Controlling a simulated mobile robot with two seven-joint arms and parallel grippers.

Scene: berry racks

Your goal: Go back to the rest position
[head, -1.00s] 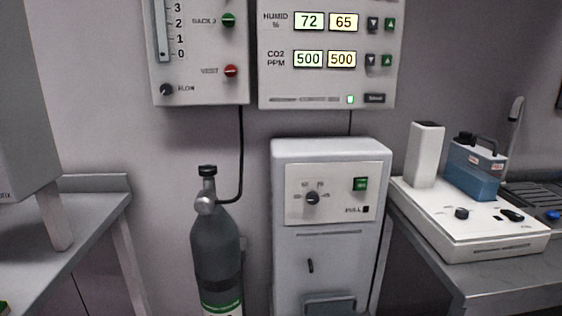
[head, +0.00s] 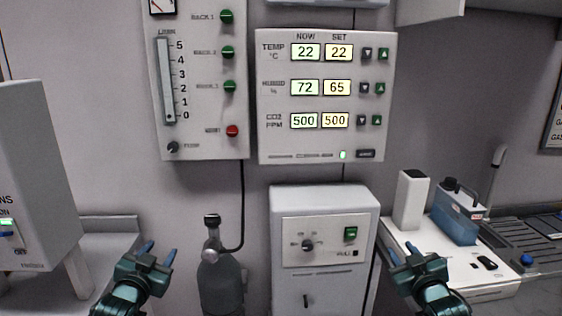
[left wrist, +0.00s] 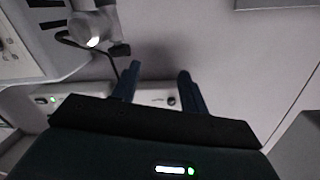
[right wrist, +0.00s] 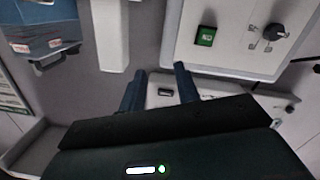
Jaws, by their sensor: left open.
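My left gripper (head: 158,256) is at the lower left of the head view, raised in front of the gas bottle's left side. Its two blue fingers are apart and empty; they also show in the left wrist view (left wrist: 158,82). My right gripper (head: 407,257) is at the lower right of the head view, in front of the white bench device. Its two fingers are apart with nothing between them, as the right wrist view (right wrist: 158,78) also shows. Neither gripper touches anything that I can see.
A dark gas bottle (head: 220,280) and a white cabinet with a dial (head: 325,205) stand between the grippers. Wall panels with displays (head: 325,145) and a gauge (head: 200,140) hang above. A grey box (head: 40,190) is at left. A white device (head: 480,292) with a blue tank (head: 455,222) is at right.

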